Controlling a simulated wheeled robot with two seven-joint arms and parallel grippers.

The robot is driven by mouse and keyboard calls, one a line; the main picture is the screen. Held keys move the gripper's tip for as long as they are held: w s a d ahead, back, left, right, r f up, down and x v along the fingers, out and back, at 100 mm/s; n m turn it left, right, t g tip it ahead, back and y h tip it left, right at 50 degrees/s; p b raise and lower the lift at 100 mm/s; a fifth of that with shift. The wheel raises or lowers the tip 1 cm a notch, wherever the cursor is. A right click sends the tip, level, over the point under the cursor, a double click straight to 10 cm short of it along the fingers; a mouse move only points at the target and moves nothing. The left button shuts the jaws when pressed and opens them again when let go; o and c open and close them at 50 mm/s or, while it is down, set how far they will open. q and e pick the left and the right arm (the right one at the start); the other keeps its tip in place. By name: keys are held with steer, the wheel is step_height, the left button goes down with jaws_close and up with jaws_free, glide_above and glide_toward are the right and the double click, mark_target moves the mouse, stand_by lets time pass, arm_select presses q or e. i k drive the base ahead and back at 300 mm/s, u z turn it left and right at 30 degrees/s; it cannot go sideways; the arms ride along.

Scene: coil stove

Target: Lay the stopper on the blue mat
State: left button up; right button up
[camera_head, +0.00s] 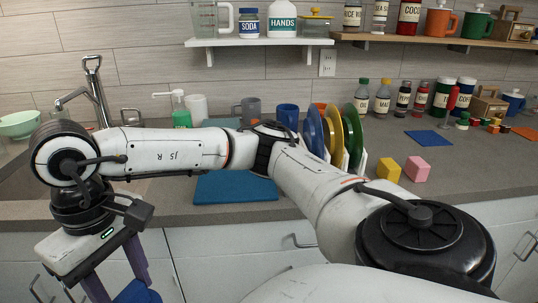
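I cannot pick out the stopper with certainty. A small blue mat (429,137) lies flat on the right part of the counter. A larger blue mat (235,187) lies at the counter's front middle, partly covered by my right arm. My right gripper (120,284) hangs at the bottom left in front of the cabinets, its purple fingers spread apart. A blue piece (137,293) shows by the fingers at the frame edge; I cannot tell if it is held. My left gripper is not in view.
A sink with a faucet (97,90) and a green bowl (18,124) is at left. A rack of plates (353,135) stands mid-counter, beside yellow (388,169) and pink (417,169) blocks. Bottles (383,97) line the back.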

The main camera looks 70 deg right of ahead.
mark_target(248, 182)
steer(key=z, duration=1.5)
